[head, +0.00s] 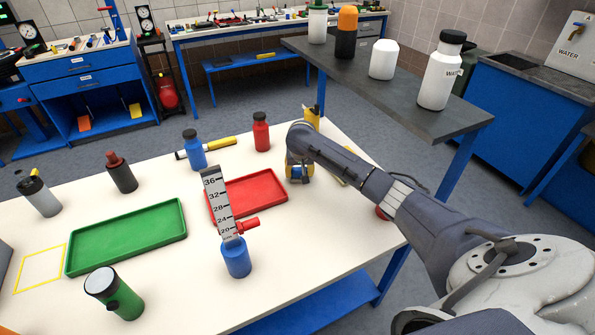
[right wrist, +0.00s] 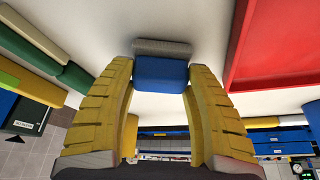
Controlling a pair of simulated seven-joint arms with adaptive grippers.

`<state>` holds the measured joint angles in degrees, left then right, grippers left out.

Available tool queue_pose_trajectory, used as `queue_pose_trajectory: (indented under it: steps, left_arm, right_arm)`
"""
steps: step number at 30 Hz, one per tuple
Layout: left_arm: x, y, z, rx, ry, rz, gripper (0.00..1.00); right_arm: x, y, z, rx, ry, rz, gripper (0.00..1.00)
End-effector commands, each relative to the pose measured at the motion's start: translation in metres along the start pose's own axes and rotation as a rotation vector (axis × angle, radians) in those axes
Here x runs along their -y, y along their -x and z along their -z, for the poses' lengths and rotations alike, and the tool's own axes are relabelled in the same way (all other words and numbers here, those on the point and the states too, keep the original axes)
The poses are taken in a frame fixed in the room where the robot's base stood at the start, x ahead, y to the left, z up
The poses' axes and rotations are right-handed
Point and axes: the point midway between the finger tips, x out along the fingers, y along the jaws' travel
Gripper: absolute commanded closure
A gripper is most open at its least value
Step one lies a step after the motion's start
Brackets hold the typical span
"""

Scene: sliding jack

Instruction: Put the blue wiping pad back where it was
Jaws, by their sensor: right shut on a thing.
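The blue wiping pad (right wrist: 160,74), with a grey layer along one face, is between the yellow fingers of my right gripper (right wrist: 160,90) in the right wrist view. The fingers are shut on its sides. The grey face is towards the white tabletop; I cannot tell whether it touches. In the head view my right gripper (head: 299,172) is low over the table's right part, right of the red tray (head: 262,190). My wrist hides most of the fingers and the pad there. A yellow line (head: 345,180) on the table shows partly behind my arm. My left gripper is not in view.
A sliding jack with a blue base (head: 237,257) and upright scale stands in front of the red tray. A red bottle (head: 261,132) and blue bottle (head: 194,150) stand behind it. A green tray (head: 128,237) and yellow outline (head: 40,268) lie left. A grey shelf (head: 400,85) overhangs behind.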

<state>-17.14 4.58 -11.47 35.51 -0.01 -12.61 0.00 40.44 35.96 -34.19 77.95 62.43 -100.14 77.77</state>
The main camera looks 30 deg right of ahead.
Motion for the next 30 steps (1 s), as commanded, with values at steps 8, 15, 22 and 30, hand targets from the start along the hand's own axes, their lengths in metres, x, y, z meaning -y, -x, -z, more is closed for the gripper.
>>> queue_pose_trajectory:
  steps: [8,15,22,30]
  left_arm:
    - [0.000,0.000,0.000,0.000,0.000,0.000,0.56]
    - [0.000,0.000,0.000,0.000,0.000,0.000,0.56]
    - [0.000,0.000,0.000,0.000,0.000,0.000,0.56]
    - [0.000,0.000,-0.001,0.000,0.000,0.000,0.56]
  right_arm:
    - [0.001,-0.003,-0.001,0.001,0.001,0.000,0.79]
    - [0.001,-0.002,-0.001,0.000,0.001,0.000,0.25]
    - [0.001,-0.001,0.000,-0.001,0.001,0.000,0.25]
    - [0.001,0.031,0.001,-0.003,0.003,0.003,0.25]
